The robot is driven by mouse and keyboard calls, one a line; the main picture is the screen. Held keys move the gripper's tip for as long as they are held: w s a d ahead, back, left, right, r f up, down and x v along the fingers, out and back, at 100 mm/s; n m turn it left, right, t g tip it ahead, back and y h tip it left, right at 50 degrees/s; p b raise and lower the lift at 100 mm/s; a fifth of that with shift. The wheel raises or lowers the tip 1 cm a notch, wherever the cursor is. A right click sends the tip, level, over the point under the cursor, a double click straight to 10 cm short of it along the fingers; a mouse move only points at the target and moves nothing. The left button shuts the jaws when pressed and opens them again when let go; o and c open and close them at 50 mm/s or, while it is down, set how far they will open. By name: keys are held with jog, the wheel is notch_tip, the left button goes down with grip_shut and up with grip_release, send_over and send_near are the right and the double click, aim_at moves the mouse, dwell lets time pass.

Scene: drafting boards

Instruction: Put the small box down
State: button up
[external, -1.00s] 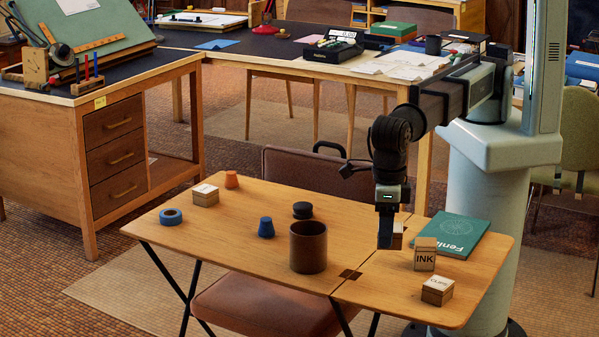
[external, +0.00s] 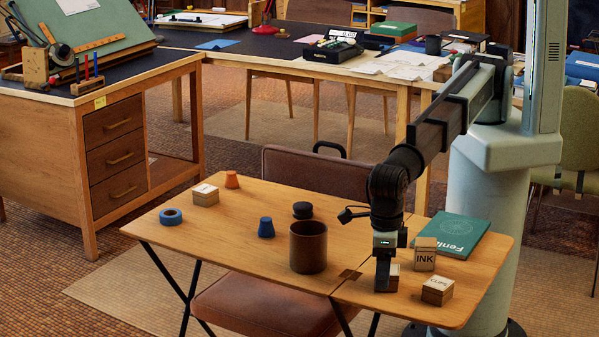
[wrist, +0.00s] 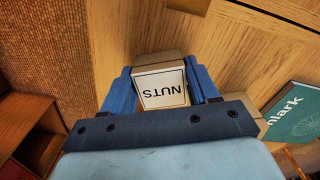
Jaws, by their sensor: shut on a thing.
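The small box (wrist: 162,88) has a cream top marked NUTS and tan sides. It sits between the two blue fingers of my gripper (wrist: 160,82) in the wrist view, with a finger against each side. In the external view my gripper (external: 386,280) points straight down over the right part of the wooden table (external: 350,292). The box (external: 394,278) shows partly behind the near finger. Its underside is at or very close to the tabletop; I cannot tell whether it touches.
An INK box (external: 425,258), a CLIPS box (external: 437,291) and a green book (external: 460,232) lie to the right. A brown cup (external: 308,248) stands to the left.

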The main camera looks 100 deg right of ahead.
jog(key=o, duration=1.1)
jog(key=shift+f, duration=0.1)
notch_tip(320, 180, up, 12)
jog(key=shift+r, duration=0.15)
dwell(0.4)
